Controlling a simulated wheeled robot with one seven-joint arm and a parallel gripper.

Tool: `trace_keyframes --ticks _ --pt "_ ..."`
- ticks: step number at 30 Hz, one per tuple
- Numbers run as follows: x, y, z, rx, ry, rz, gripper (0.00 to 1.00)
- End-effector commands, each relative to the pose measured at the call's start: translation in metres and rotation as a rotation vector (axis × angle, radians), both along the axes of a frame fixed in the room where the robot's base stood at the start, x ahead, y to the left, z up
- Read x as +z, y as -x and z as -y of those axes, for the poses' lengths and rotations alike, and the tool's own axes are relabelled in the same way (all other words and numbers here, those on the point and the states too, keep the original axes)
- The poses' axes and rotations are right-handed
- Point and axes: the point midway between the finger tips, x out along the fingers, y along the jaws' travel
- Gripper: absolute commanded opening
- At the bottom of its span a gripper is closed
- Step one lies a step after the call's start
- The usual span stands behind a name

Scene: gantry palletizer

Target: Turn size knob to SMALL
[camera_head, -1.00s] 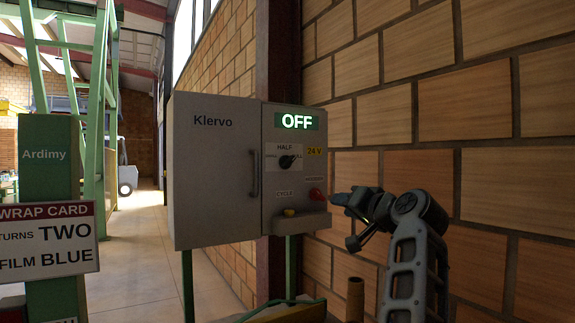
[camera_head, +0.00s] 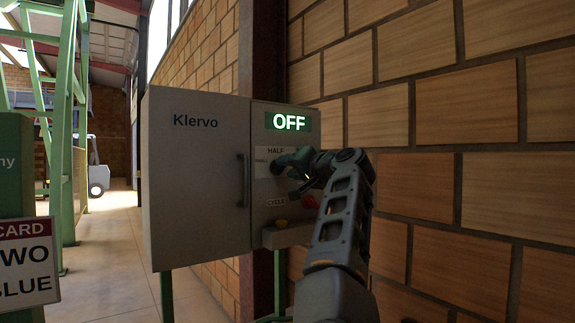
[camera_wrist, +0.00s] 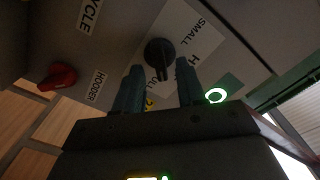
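The size knob (camera_wrist: 159,52) is a black round knob on a white plate (camera_wrist: 203,38) in the wrist view, with SMALL printed on the plate; its other lettering is partly hidden by my fingers. I cannot tell exactly where the knob points. My gripper (camera_wrist: 158,76) is open, its two fingers apart, with the knob beyond and between the fingertips. I see no clear contact.
The grey Klervo cabinet (camera_head: 195,190) has a lit OFF display (camera_head: 289,121) above the knob and a vertical door handle (camera_head: 241,180) to its left. A brick wall (camera_head: 440,200) stands right.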

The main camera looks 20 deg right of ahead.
Motion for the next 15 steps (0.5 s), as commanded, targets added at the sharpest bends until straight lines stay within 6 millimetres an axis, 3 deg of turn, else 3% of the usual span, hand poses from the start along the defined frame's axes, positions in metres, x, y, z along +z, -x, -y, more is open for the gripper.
trace_keyframes --ticks 14,15 --pt "-0.0001 -0.0109 -0.0038 -0.001 0.001 0.001 0.39" --pt "0.0000 -0.0108 -0.0038 -0.001 0.001 0.001 0.36"
